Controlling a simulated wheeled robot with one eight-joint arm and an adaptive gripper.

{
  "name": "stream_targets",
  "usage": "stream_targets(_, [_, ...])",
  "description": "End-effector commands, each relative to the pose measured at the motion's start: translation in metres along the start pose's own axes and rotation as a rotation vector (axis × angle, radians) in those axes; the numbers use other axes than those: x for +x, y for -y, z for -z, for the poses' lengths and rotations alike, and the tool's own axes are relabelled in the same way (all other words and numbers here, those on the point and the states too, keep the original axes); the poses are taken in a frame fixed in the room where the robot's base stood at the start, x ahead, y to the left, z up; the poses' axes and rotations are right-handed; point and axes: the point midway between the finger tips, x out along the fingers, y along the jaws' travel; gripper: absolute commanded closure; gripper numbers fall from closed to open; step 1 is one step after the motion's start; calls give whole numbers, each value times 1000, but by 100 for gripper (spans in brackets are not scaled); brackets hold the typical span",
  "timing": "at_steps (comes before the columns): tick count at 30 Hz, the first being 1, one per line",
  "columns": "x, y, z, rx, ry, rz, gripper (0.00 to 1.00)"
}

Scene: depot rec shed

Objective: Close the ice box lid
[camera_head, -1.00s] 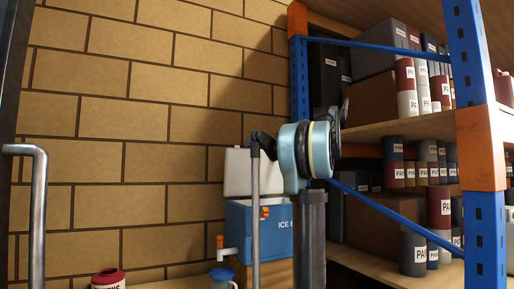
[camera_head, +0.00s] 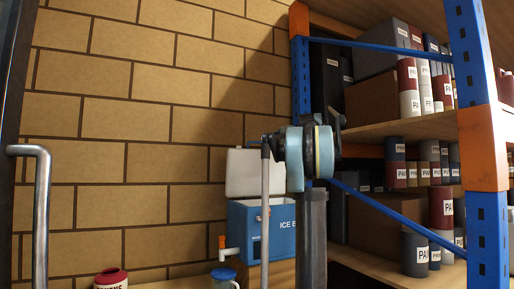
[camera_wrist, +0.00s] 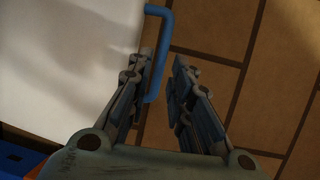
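The ice box (camera_head: 281,246) is a blue box with white lettering, low beside the brick wall in the head view. Its white lid (camera_head: 245,172) stands raised, roughly upright, above the box. In the wrist view the lid (camera_wrist: 60,60) fills the left side, and a blue bar handle (camera_wrist: 164,32) shows at its edge. My gripper (camera_wrist: 165,60) has its fingers apart, with the handle seen between them. Contact cannot be told. A bit of the blue box (camera_wrist: 15,160) shows at lower left. In the head view my arm hides the box's right part, and the fingers cannot be made out.
A shelf rack with a blue and orange post (camera_head: 484,150) and paint cans (camera_head: 414,255) stands close on the right. A red container (camera_head: 110,278) and a blue-topped mug (camera_head: 224,279) stand at the bottom. A brick wall (camera_head: 120,130) is behind.

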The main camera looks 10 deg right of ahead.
Motion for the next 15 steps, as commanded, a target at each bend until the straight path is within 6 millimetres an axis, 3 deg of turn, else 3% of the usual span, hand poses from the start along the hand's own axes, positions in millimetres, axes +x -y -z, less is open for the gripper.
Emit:
stream_targets(6, [39,0,-1,0,3,0,80])
stream_targets(15, [69,0,-1,1,3,0,80])
